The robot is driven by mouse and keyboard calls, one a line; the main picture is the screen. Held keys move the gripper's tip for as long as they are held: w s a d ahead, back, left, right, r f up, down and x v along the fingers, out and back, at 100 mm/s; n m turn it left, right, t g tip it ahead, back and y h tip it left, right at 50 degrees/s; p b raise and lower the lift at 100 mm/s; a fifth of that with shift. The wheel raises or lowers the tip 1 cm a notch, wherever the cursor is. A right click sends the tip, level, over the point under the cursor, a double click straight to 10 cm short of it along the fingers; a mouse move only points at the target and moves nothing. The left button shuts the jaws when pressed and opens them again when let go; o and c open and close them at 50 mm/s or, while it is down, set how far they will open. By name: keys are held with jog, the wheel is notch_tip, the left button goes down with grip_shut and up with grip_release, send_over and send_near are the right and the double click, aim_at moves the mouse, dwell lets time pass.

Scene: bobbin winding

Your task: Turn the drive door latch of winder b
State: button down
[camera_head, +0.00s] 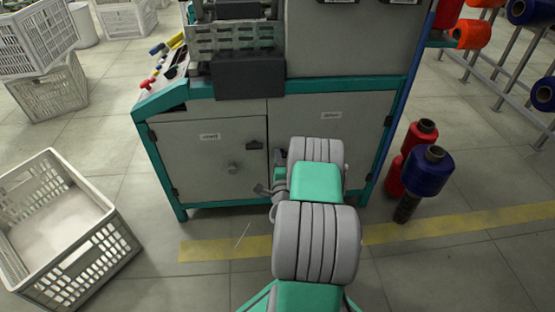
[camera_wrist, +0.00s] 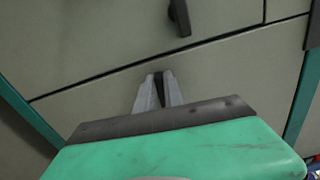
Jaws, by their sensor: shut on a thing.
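The winder (camera_head: 145,108) is a grey machine with a teal frame and two lower doors. The drive door appears to be the right one (camera_head: 350,125), partly behind my arm; its small label is hard to read.
A white crate (camera_head: 100,250) stands on the floor at the left. Red and blue thread cones (camera_head: 430,170) stand right of the machine.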

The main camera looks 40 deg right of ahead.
jog(key=shift+n, duration=0.6)
jog(key=c, duration=1.4)
grip_release()
jog(key=shift+c, duration=0.2)
jog(key=b+v, duration=0.1)
jog(key=v, duration=0.6)
jog(key=shift+s+a, duration=0.25)
jog(key=shift+s, duration=0.05)
